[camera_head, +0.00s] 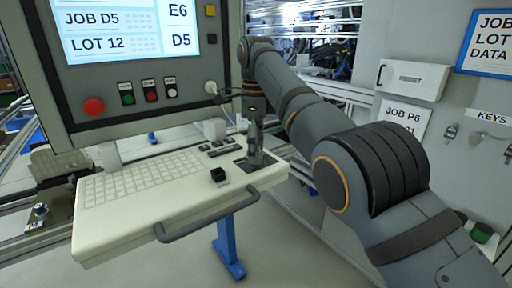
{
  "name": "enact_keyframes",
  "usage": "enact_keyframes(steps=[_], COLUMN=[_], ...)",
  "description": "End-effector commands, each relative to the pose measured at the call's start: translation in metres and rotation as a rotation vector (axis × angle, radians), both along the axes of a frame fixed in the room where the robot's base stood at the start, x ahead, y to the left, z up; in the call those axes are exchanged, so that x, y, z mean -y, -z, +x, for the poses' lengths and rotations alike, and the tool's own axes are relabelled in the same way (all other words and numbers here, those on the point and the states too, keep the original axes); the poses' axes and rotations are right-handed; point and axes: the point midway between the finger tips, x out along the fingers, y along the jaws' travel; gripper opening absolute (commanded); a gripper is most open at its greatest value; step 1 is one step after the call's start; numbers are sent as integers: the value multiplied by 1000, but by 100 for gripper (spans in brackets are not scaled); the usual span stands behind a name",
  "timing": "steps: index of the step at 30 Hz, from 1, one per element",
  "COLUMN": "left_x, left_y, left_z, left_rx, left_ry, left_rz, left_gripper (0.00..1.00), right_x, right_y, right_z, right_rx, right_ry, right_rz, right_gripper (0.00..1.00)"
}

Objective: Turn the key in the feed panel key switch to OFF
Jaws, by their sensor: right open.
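My right gripper (256,158) is open and points down over the right end of the pale keyboard shelf (120,222). I see nothing between its fingers, though they are small in view. The grey operator panel (130,105) stands behind the shelf. A small round pale fitting (211,87) sits at the panel's lower right, left of my right wrist; I cannot tell whether it is the key switch. No key in a switch can be made out clearly, nor any OFF mark. My left gripper is not in view.
The panel has a red button (93,106) and several small buttons. Keys (451,133) hang on the right wall, below a white box (412,79). My right arm fills the right side.

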Motion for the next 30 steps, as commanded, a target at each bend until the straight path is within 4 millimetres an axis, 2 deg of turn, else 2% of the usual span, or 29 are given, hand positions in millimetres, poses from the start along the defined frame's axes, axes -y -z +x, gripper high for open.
enact_keyframes(steps=[2, 15, 19, 27, 30], left_x=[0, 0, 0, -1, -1], left_y=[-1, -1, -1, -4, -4], left_z=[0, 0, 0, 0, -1], left_rx=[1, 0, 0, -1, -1], left_ry=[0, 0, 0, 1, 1], left_rz=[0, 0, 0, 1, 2], left_gripper=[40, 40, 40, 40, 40], right_x=[0, 0, 0, 1, 2], right_y=[-1, -1, -1, 0, 0], right_z=[0, 0, 0, 2, 2], right_rx=[0, -1, -1, -2, -2], right_ry=[0, 0, 92, 664, 802], right_rz=[0, 0, 0, -1, -1], right_gripper=[60, 2, 2, 2, 2])
